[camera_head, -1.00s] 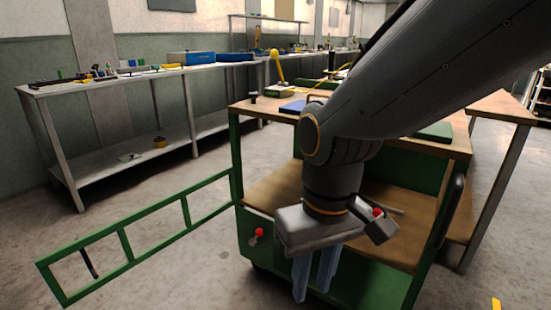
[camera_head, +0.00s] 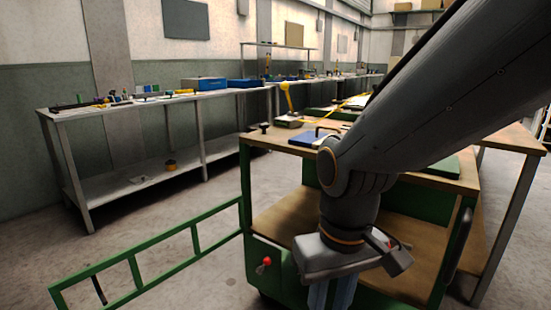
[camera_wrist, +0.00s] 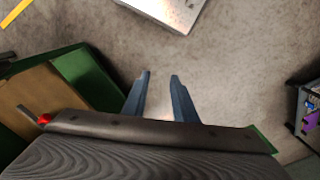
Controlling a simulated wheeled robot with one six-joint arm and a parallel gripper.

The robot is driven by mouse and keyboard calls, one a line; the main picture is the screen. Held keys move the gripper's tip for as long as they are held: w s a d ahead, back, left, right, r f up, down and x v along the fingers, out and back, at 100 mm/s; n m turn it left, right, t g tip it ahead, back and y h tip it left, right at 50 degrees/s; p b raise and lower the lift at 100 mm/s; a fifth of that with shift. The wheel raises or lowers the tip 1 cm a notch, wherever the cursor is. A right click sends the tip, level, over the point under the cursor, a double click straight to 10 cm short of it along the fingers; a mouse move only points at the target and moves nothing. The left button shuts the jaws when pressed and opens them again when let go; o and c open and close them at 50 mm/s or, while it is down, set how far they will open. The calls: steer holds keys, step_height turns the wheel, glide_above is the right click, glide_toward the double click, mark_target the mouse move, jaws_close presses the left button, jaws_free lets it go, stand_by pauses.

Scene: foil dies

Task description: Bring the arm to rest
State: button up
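My gripper (camera_wrist: 160,80) shows in the wrist view with its two blue-grey fingers apart and nothing between them. Bare floor lies beyond the fingertips. In the head view my arm reaches in from the upper right and bends down in front of the green cart (camera_head: 262,252). The gripper fingers point down there, and their tips are cut off by the lower picture edge.
The cart has a wooden top (camera_head: 460,182) with a blue item (camera_head: 305,138) and a green open frame (camera_head: 150,258) at its left. A long workbench (camera_head: 110,108) with tools stands along the left wall. A pale metal plate or box (camera_wrist: 188,12) shows in the wrist view. Floor at left is open.

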steer(key=d+r+m+p, duration=0.3)
steer(key=d+r+p, duration=0.7)
steer(key=p, duration=0.9)
step_height(320, 180, up, 3)
steer(key=shift+s+d+m+h, duration=0.3)
steer(key=shift+s+d, duration=0.1)
steer(key=shift+a, duration=0.1)
